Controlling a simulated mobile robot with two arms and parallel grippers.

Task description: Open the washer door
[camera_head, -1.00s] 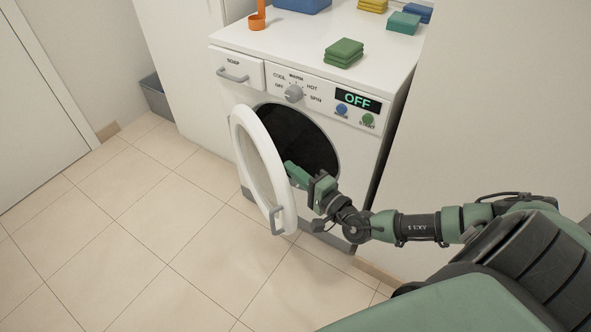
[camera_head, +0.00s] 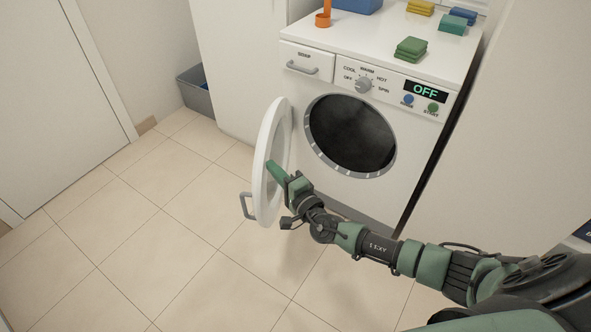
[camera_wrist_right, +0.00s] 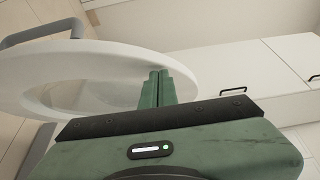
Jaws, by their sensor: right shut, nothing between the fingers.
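The white washer (camera_head: 322,69) stands at the back with its round drum opening (camera_head: 352,133) uncovered and dark inside. Its round white door (camera_head: 262,150) stands swung wide open to the left, seen nearly edge-on. The grey door handle (camera_head: 246,206) is on its outer side, and the handle also shows in the right wrist view (camera_wrist_right: 42,32). My right gripper (camera_head: 272,168) is shut and empty, with its green fingers at the inner face of the door; it also shows in the right wrist view (camera_wrist_right: 157,88). Whether the fingertips touch the door is unclear. My left gripper is out of view.
Green sponges (camera_head: 410,48), teal sponges (camera_head: 452,25), yellow sponges (camera_head: 420,7) and an orange holder (camera_head: 323,18) sit on the washer top. A grey bin (camera_head: 196,95) stands by the left wall. The tiled floor (camera_head: 140,220) left of the door is clear.

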